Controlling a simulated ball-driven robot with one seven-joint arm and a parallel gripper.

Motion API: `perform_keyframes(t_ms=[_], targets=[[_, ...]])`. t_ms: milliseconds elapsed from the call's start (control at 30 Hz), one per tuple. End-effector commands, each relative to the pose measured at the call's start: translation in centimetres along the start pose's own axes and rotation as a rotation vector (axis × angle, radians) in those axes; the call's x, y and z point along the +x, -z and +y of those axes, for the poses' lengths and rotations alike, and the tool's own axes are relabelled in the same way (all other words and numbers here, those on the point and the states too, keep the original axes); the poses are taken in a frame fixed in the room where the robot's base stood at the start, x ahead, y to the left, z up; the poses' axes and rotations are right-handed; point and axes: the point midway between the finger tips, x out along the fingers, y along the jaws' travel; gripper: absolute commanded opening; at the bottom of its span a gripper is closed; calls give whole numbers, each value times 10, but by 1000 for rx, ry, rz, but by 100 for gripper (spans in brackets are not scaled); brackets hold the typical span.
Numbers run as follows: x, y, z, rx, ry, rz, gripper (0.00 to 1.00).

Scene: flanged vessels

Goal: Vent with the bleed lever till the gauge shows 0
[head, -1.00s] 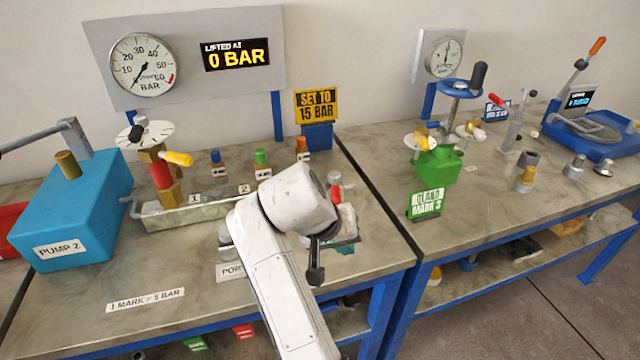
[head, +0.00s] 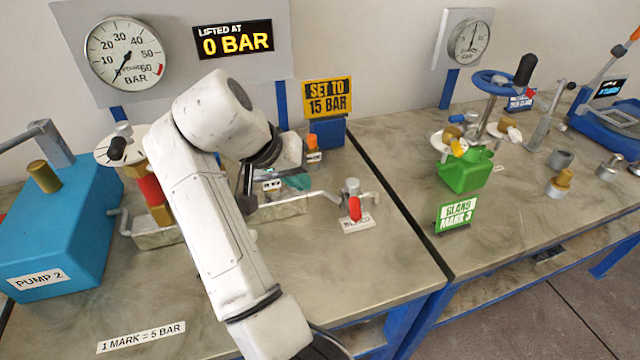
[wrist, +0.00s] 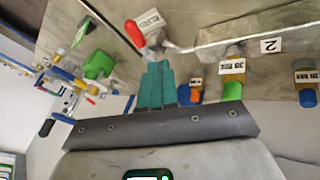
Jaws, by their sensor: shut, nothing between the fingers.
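The bleed lever (head: 354,208) has a red handle on a small metal valve beside a white label, near the right of the front bench. Its red handle also shows at the top of the wrist view (wrist: 134,33). The round pressure gauge (head: 124,55) is on the grey back panel, its needle pointing down and slightly left, near the low end of the scale. My gripper (head: 297,182) has teal fingers, shut and empty, behind and left of the lever and apart from it. The fingers (wrist: 158,80) point towards the valve in the wrist view.
A thin pipe (head: 305,197) runs from the valve to the left. Capped fittings (wrist: 231,85) stand close to my fingers. A "0 BAR" display (head: 233,40) and a yellow "SET TO 15 BAR" sign (head: 327,97) stand behind.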

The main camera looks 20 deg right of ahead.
Motion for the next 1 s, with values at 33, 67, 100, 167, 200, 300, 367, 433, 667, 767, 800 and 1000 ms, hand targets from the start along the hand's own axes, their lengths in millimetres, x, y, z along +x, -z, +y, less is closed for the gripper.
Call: perform_keyframes(t_ms=[33,67,100,167,200,300,367,433,667,767,800,1000], targets=[[8,-1,0,0,-3,-1,0],[12,0,0,0,-3,-1,0],[18,-1,1,1,-4,-2,0],[28,-1,1,-2,-4,-4,0],[35,-1,1,-2,-3,-4,0],[55,-1,1,-1,-3,-4,0],[67,0,1,-1,-2,-4,0],[81,-1,1,-2,-3,-4,0],[108,-2,19,2,-1,-1,0],[114,-3,26,0,-1,-2,0],[116,-4,28,0,-1,-2,0],[120,-4,32,0,0,-1,0]])
